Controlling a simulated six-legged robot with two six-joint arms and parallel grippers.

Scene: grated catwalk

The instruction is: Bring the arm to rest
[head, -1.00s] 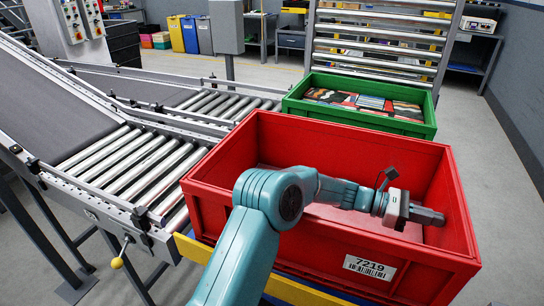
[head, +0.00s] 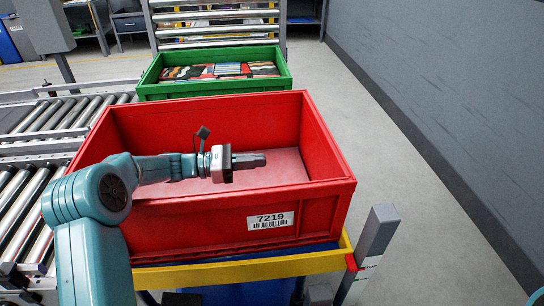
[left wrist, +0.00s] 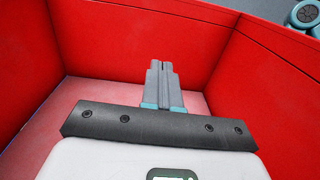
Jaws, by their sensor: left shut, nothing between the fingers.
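My left arm comes in from the left in the head view and reaches over the near wall of the red crate (head: 225,222). My left gripper (head: 262,160) is inside or just above the crate's opening and points to the right. Its fingers are shut together with nothing between them. In the left wrist view the shut fingertips (left wrist: 162,68) point toward a red wall of the crate (left wrist: 115,40). The crate floor that I can see is bare. My right gripper does not show.
A green crate (head: 150,92) with colourful flat items (head: 225,70) stands behind the red one. A roller conveyor (head: 25,205) lies to the left. The red crate rests on a yellow-edged stand (head: 240,268). A grey post (head: 376,232) rises at its right. Open floor (head: 400,205) lies right, before a grey wall (head: 440,90).

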